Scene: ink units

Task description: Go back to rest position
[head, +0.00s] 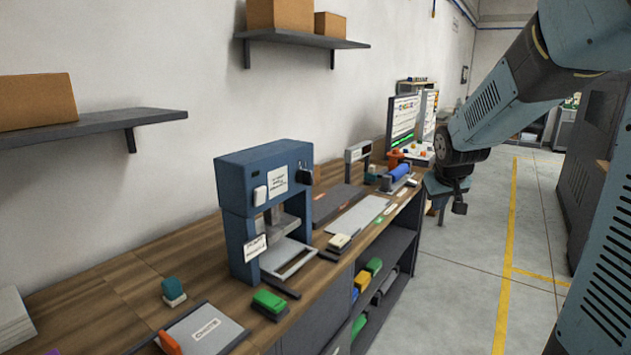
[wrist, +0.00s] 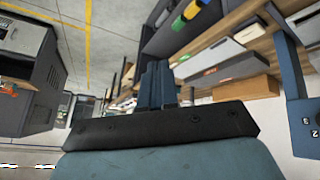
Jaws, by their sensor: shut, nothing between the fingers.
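My arm comes in from the right in the head view. My gripper (head: 457,207) hangs over the aisle just right of the workbench's front edge, apart from the bench and pointing down. In the wrist view my gripper (wrist: 158,85) shows as two blue-grey fingers together, shut with nothing between them. The workbench (head: 110,285) has a wooden top and runs along the wall on the left.
A blue press (head: 235,200) stands on the bench. Green (head: 269,301) and teal (head: 173,290) items lie near it. Monitors (head: 403,120) stand at the far end. Wall shelves (head: 90,125) hold boxes. Dark cabinets (head: 590,140) stand right; the floor (head: 470,280) between is clear.

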